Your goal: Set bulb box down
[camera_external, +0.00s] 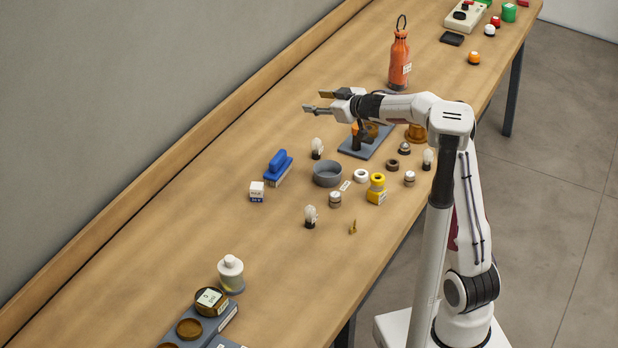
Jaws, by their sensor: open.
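My gripper (316,101) is open and empty. It is held out above the table, well behind and to the right of the box, apart from it. Small bulbs with dark bases stand on the table, one (310,216) in front of the dish and another (317,148) behind it.
A blue-handled brush (278,166) is just behind the box. An orange bottle (399,62) stands tall beyond my gripper. The table left and front of the box is clear.

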